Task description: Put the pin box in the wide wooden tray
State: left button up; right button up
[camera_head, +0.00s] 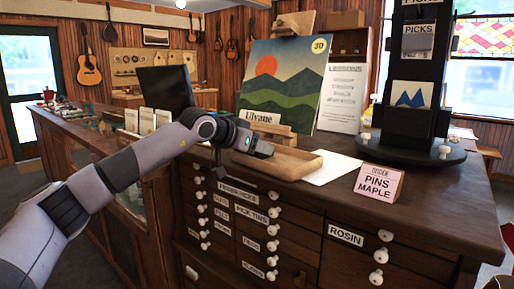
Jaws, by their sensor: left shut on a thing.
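The wide wooden tray (304,165) is light brown and shallow, and sits on the dark wooden counter. My left gripper (262,149) reaches in from the left, over the tray's left part. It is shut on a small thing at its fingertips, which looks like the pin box. The gripper hides most of that thing, and I cannot tell whether it touches the tray. A small card on the counter to the right reads "ORDER PINS MAPLE" (379,183). My right gripper is not in view.
A white sheet (330,169) lies right of the tray. A black display stand (414,110) rises at the back right. A mountain picture (283,82) and a "Ulyane" sign (262,117) stand behind the tray. Labelled drawers with white knobs (274,195) fill the counter's front.

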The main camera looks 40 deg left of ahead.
pick_arm(q)
jog(key=shift+f, duration=0.1)
jog(key=o, duration=0.7)
jog(key=shift+o, duration=0.2)
jog(key=shift+r, duration=0.2)
jog(key=shift+s+a+r, duration=0.1)
jog(key=shift+s, duration=0.2)
jog(key=b+v, duration=0.1)
jog(key=v, duration=1)
jog(key=shift+s, duration=0.2)
